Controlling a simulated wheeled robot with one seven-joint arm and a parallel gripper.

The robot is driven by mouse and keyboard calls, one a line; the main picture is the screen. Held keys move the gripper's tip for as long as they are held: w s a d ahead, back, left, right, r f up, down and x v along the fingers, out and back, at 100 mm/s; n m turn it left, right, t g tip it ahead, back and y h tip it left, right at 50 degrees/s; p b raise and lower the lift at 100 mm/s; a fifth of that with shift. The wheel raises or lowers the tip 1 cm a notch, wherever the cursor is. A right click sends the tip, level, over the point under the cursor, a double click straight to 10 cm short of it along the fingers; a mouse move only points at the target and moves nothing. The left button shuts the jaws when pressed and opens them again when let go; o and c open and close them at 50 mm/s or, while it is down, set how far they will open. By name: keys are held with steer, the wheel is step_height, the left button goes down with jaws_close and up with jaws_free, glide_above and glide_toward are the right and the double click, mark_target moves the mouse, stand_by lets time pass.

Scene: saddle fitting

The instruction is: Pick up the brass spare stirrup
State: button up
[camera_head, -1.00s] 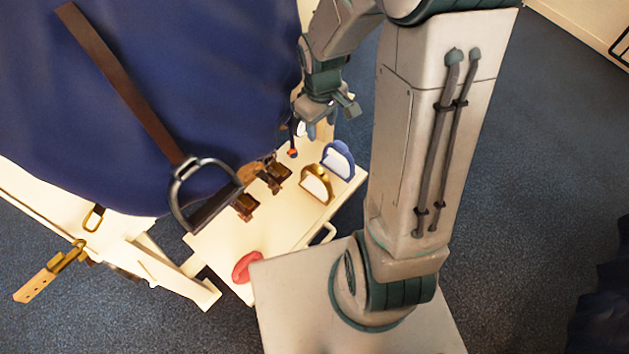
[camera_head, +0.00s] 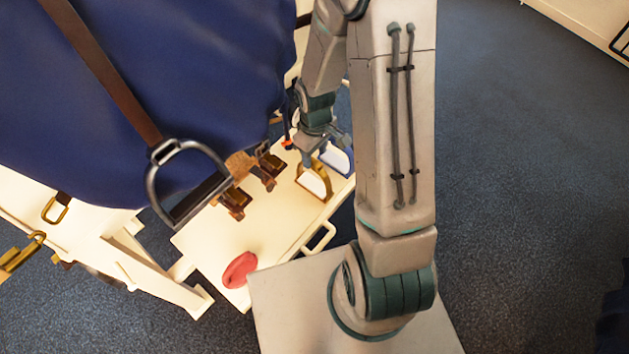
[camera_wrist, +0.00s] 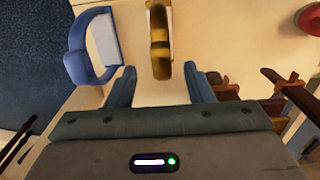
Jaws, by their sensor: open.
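The brass stirrup (camera_head: 326,180), with a pale tread, stands on the cream tray top (camera_head: 203,243) in the head view. In the wrist view the brass stirrup (camera_wrist: 159,38) is straight ahead, its near end centred between the fingertips with a gap on each side. My gripper (camera_head: 308,158) is over the stirrup's far side in the head view and hides part of it. In the wrist view my gripper (camera_wrist: 160,82) is open and empty. I cannot tell its exact height over the stirrup.
A blue stirrup (camera_wrist: 77,66) stands close to the left finger. Brown strap pieces with buckles (camera_head: 235,203) lie left of the brass one. A red object (camera_head: 239,270) lies nearer the front. A steel stirrup (camera_head: 153,185) hangs beside the blue-covered form (camera_head: 170,55).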

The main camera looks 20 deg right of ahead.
mark_target(314, 161)
step_height(314, 161, down, 5)
steer(key=shift+a+f+b, duration=0.1)
steer(key=shift+a+b, duration=0.05)
steer(key=shift+b, duration=1.1)
jaws_close()
steer(key=shift+w, duration=0.1)
steer(key=shift+r, duration=0.2)
